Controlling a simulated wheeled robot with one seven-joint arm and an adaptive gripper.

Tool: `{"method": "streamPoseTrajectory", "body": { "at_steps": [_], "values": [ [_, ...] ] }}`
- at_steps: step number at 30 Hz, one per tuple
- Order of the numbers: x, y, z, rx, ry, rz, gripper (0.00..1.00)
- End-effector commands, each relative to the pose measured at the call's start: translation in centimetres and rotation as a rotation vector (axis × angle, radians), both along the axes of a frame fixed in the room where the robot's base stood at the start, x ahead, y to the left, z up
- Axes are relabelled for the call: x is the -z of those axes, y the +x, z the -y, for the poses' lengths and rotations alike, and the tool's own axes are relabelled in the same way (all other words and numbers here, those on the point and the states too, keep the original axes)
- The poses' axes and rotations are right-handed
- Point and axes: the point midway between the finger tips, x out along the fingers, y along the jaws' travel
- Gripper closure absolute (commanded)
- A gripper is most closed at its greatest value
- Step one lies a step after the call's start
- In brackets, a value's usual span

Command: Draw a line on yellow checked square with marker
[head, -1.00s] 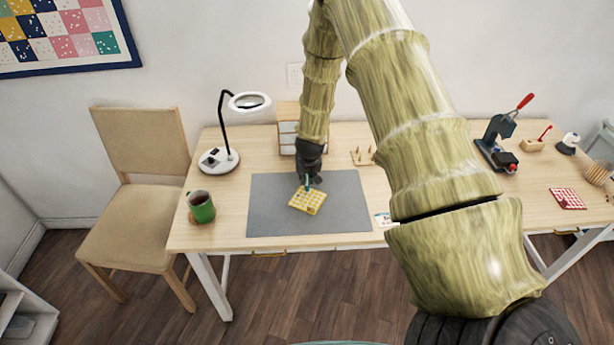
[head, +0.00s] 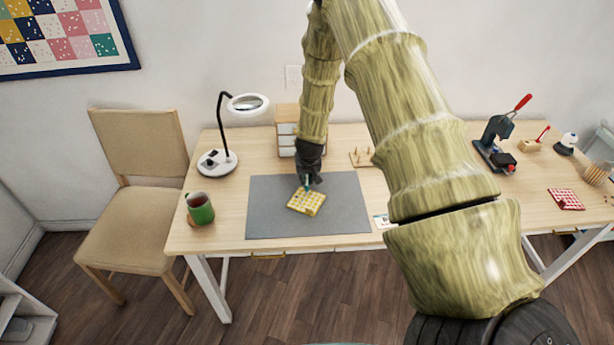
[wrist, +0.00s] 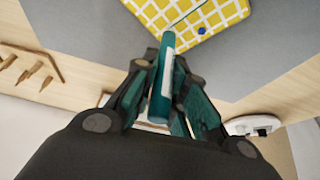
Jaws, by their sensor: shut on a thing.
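The yellow checked square (head: 306,203) lies on a grey mat (head: 345,215) on the table. It also shows at the top of the wrist view (wrist: 205,17), with a small blue dot on it. My gripper (head: 306,183) is just above the square's far edge. In the wrist view my gripper (wrist: 162,75) is shut on a teal marker (wrist: 160,98) with a white band. The marker points toward the square, and a thin line shows on the square near its front end. I cannot tell whether the tip touches the cloth.
A green mug (head: 200,209) stands left of the mat, with a magnifier lamp (head: 226,150) behind it. A small drawer box (head: 288,128) and a peg rack (head: 361,157) stand behind the mat. A red checked square (head: 566,199) lies far right.

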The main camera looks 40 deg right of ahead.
Motion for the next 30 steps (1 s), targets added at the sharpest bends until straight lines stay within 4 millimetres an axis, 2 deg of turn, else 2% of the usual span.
{"method": "streamPoseTrajectory", "body": {
  "at_steps": [30],
  "values": [
    [-0.18, 0.41, 0.75, 0.0, 0.0, 0.0, 0.97]
  ]
}}
